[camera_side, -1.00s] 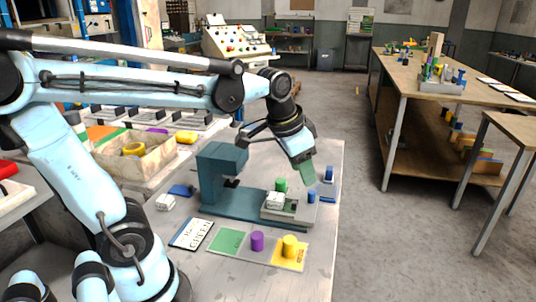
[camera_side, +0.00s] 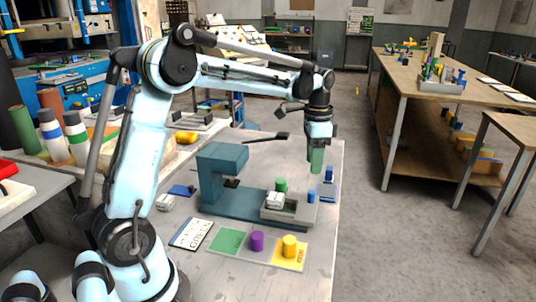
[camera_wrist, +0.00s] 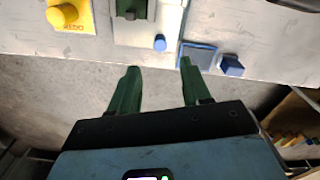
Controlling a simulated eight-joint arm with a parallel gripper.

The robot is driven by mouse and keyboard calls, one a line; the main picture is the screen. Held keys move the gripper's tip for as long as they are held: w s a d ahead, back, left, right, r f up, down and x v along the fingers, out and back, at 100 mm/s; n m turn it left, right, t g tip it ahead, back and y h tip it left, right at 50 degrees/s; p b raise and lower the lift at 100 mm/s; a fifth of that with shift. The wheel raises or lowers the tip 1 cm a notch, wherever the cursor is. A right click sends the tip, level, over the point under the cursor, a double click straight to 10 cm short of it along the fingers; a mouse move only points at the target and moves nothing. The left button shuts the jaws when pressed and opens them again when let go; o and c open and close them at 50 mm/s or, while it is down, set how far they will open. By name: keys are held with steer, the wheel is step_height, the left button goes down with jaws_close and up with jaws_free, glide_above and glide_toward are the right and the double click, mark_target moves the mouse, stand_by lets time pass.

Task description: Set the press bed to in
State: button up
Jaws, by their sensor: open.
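The teal press (camera_side: 222,165) stands on the table with its head over the left part of its base. My gripper (camera_side: 316,170) points down, open and empty, above the table near the knob. In the wrist view its green fingers (camera_wrist: 158,66) are apart, with the knob beyond the tips and between them.
A green cylinder (camera_side: 281,185) stands by the bed's back side. A blue die (camera_side: 328,174) is at the table's right edge by a blue-edged pad (camera_side: 328,194). Purple (camera_side: 257,241) and yellow (camera_side: 289,246) cylinders are in front. Floor lies beyond the right edge.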

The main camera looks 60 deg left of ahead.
mark_target(311, 192)
step_height(311, 192, down, 10)
stand_by(0.4)
jaws_close()
stand_by(0.3)
